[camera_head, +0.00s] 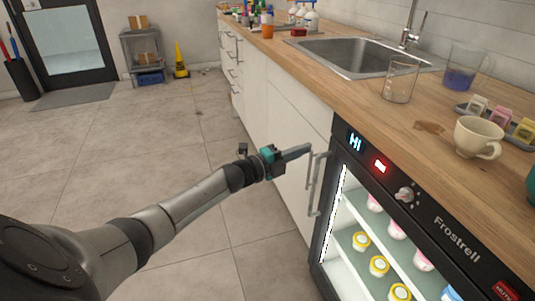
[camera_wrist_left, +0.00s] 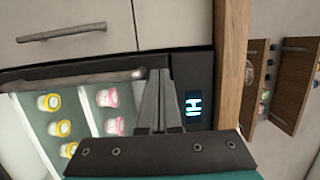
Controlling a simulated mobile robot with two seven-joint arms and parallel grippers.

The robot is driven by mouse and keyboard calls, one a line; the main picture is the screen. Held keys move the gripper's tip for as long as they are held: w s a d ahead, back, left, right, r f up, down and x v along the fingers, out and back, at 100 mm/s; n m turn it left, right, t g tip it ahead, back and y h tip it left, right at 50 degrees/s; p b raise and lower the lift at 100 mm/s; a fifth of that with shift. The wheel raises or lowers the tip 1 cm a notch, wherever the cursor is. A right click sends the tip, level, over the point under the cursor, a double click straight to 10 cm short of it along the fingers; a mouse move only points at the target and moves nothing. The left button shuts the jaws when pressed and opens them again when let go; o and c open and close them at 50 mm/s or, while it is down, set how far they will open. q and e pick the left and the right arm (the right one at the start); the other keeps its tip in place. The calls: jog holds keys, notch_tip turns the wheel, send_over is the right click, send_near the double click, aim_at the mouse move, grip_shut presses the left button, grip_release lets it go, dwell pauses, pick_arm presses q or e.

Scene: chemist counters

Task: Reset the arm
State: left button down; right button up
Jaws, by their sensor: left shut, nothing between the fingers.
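My left gripper (camera_head: 308,149) is at the end of the outstretched left arm, in front of the small glass-door fridge (camera_head: 371,181). Its fingers are shut and hold nothing. The fingertips are close to the top of the fridge's vertical metal handle (camera_head: 314,185); I cannot tell whether they touch it. In the left wrist view the shut fingers (camera_wrist_left: 158,75) point at the black control panel, beside the lit blue display (camera_wrist_left: 193,105). The handle (camera_wrist_left: 75,82) shows to the left of the fingers there. My right gripper is not in view.
The wooden counter (camera_head: 345,92) above the fridge carries a glass beaker (camera_head: 400,80), a cream cup (camera_head: 478,138) and a beaker with blue liquid (camera_head: 463,70). A sink (camera_head: 360,55) lies behind.

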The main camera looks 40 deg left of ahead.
pick_arm(q)
jog(key=s+a+p, duration=0.1)
jog(key=s+a, duration=0.3)
jog(key=s, duration=0.2)
jog(key=shift+a+p, duration=0.25)
jog(key=shift+p, duration=0.15)
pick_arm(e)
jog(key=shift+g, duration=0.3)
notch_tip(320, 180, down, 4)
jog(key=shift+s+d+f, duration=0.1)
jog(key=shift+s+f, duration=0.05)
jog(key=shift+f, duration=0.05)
